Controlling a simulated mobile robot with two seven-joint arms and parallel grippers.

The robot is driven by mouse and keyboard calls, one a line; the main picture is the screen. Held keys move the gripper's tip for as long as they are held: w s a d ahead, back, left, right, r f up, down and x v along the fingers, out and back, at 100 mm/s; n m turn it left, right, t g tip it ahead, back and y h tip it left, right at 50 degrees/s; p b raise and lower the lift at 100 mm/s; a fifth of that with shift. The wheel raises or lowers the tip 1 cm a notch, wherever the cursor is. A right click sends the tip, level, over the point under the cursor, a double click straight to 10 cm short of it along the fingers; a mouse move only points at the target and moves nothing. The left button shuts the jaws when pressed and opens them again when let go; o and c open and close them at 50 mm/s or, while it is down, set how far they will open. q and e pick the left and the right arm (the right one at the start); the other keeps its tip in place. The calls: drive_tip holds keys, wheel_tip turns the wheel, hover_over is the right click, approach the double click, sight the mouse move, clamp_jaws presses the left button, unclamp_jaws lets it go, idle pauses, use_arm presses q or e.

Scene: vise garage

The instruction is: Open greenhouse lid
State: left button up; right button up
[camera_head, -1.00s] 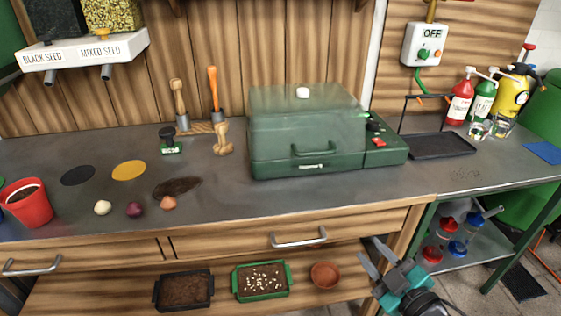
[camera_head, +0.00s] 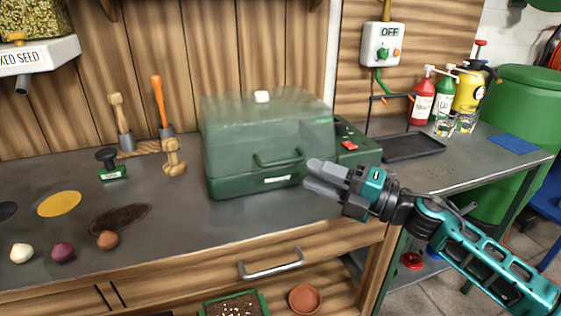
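The greenhouse (camera_head: 255,180) is a green box on the grey workbench. Its translucent lid (camera_head: 265,118) is closed, with a white knob (camera_head: 262,96) on top. A dark green handle (camera_head: 278,160) is on its front. My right gripper (camera_head: 314,176) comes in from the lower right, in front of the greenhouse's right front corner. Its two fingers point left toward the handle, with a narrow gap between them and nothing seen in it. Whether a finger touches the greenhouse I cannot tell. My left gripper is not in view.
A control panel (camera_head: 346,138) with a red button adjoins the greenhouse on the right. Wooden-handled tools (camera_head: 160,105) and a stamp (camera_head: 111,165) stand left. The bench front before the greenhouse is clear.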

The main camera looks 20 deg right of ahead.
sight(281, 162)
drive_tip(key=x, duration=0.8)
drive_tip(key=shift+p, duration=0.3)
drive_tip(key=shift+c, duration=0.3)
clamp_jaws()
